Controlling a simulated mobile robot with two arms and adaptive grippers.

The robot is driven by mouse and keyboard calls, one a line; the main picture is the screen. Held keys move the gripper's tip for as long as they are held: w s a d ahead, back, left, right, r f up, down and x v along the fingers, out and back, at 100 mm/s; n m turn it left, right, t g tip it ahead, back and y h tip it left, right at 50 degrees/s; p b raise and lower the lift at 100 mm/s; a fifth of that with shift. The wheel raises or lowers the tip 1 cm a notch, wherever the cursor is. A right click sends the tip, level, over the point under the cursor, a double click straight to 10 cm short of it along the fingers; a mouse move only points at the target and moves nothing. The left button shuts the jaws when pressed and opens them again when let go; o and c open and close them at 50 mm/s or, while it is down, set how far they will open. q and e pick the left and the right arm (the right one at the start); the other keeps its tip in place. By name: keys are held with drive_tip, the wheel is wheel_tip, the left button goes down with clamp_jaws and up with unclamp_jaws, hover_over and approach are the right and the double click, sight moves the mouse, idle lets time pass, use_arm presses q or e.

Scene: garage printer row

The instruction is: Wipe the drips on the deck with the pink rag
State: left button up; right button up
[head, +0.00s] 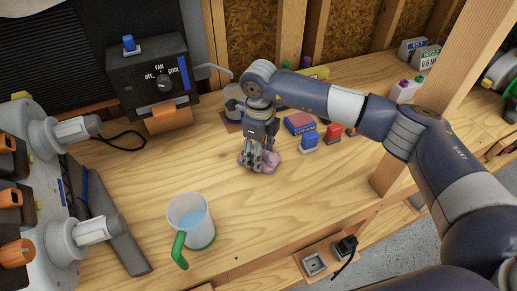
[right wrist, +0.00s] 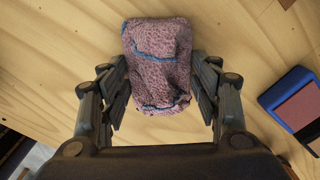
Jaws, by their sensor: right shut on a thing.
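The pink rag (head: 270,167) is bunched on or just above the wooden deck (head: 320,195) in the middle of the head view; I cannot tell if it touches the wood. My right gripper (head: 257,163) points down and is shut on the rag. In the right wrist view the rag (right wrist: 158,68), pink with blue edging, sits between the two fingers (right wrist: 158,95). I cannot make out clear drips; a tiny dark spot (head: 236,258) shows near the front of the deck. My left gripper is not in view.
A clear mug with a green handle (head: 190,215) stands front left of the rag. A dark fan control box (head: 155,75) is at the back left. A blue-and-red block (head: 299,123) and small blue and red items are right of the gripper. A wooden post (head: 440,105) rises at right.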

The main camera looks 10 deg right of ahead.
drive_tip(key=shift+r+p, duration=1.5)
drive_tip(key=shift+r, duration=1.6)
drive_tip(key=shift+a+r+p, duration=0.1)
drive_tip(key=shift+r+p, duration=0.55)
drive_tip(key=shift+r, duration=0.9)
